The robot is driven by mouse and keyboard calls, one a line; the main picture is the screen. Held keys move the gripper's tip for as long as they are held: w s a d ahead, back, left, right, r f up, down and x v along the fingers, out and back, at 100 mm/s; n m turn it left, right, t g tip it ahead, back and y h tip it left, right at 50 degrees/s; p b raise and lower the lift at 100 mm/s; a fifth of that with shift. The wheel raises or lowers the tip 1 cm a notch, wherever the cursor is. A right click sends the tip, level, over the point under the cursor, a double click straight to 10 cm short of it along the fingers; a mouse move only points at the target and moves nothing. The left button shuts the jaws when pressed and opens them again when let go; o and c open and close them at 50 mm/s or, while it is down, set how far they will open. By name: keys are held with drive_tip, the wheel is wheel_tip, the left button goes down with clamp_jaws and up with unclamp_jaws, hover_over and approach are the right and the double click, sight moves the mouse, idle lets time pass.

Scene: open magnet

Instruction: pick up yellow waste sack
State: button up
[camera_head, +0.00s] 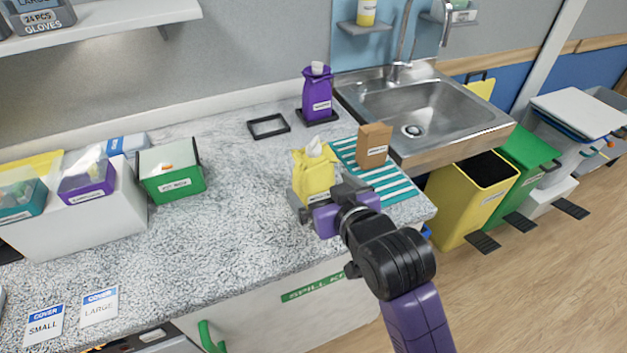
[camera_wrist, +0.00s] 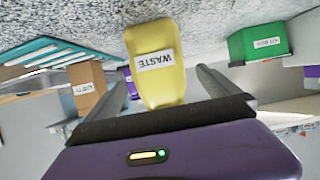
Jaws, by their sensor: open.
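The yellow waste sack (camera_head: 314,172) stands upright on the speckled counter, with a white tuft at its top. It also shows in the wrist view (camera_wrist: 160,75), upside down, with its WASTE label facing the camera. My gripper (camera_head: 307,198) is at the sack's near side in the head view and hides its lower part. In the wrist view my gripper (camera_wrist: 155,85) is open, with one finger on each side of the sack. I cannot tell whether either finger touches it.
A brown box (camera_head: 373,146) stands on a teal striped mat (camera_head: 402,188) just right of the sack. A purple sack (camera_head: 317,95) stands behind, near the sink (camera_head: 425,110). An empty black frame (camera_head: 268,126) and a green box (camera_head: 172,172) are to the left. Counter between them is clear.

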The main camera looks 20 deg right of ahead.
drive_tip(key=x, duration=0.5)
drive_tip(key=shift+w+d+r+p, duration=0.1)
drive_tip(key=shift+w+r+p, duration=0.1)
drive_tip(key=shift+r+p, duration=0.1)
drive_tip(key=c, duration=1.4)
drive_tip(key=shift+c, duration=1.4)
drive_tip(key=shift+r, duration=0.1)
